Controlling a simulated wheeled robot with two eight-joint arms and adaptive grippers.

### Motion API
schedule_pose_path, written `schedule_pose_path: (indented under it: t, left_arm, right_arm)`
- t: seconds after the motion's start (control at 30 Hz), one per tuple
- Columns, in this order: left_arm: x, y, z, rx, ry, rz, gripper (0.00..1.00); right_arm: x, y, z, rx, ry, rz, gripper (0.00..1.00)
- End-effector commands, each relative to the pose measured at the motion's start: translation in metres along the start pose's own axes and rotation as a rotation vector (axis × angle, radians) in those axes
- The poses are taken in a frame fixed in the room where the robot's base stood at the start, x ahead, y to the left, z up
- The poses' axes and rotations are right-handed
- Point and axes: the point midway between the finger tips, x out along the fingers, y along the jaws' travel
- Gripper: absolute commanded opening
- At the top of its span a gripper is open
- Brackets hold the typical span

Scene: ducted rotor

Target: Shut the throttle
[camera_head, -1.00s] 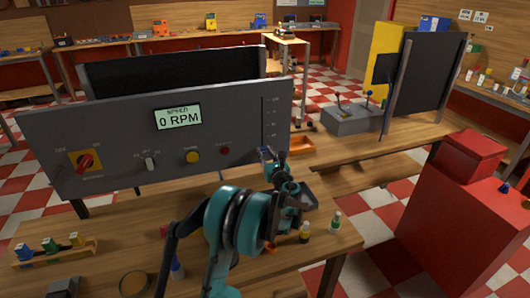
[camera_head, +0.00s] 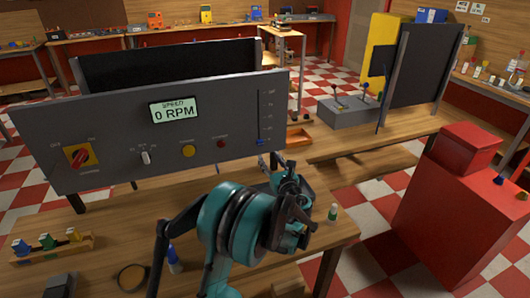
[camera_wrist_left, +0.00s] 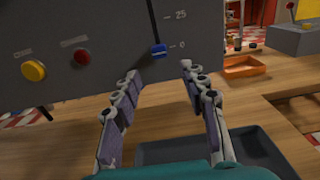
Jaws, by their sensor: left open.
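The throttle is a slider on the right of the grey panel (camera_head: 120,125). Its blue knob (camera_head: 260,142) sits at the low end of the slot. In the left wrist view the blue knob (camera_wrist_left: 158,51) is level with the 0 mark, below 25. My left gripper (camera_head: 276,172) is in front of the panel, below the knob in the picture. In the wrist view the left gripper (camera_wrist_left: 161,70) has its fingers spread, nothing between them, with the knob beyond and apart from the tips. The right gripper is not in view.
The display (camera_head: 174,110) reads 0 RPM. A red switch (camera_head: 80,156), a yellow button (camera_head: 189,151) and a red button (camera_head: 221,144) are on the panel. An orange tray (camera_head: 298,138) lies right of it. A small green bottle (camera_head: 333,212) stands near the bench's right edge.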

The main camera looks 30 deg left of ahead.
Motion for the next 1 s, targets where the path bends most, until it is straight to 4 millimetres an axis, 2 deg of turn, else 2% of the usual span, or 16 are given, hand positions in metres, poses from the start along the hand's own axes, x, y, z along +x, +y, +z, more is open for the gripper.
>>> schedule_pose_path:
  t: [0.1,0.23,0.77,0.87,1.0]
  left_arm:
    - [-0.018,-0.001,0.000,0.000,0.000,-0.002,0.43]
    - [-0.026,0.000,0.000,0.000,0.000,0.001,0.43]
    - [-0.028,0.001,0.000,-0.002,0.001,0.001,0.43]
    - [-0.031,0.004,0.002,-0.051,0.024,0.003,0.43]
    - [-0.048,0.022,0.009,-0.292,0.136,0.023,0.43]
  right_arm:
    - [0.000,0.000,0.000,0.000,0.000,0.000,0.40]
    - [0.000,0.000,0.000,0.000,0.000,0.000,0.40]
    - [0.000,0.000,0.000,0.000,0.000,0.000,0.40]
    - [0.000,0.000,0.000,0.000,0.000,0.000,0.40]
    - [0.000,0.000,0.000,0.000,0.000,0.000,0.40]
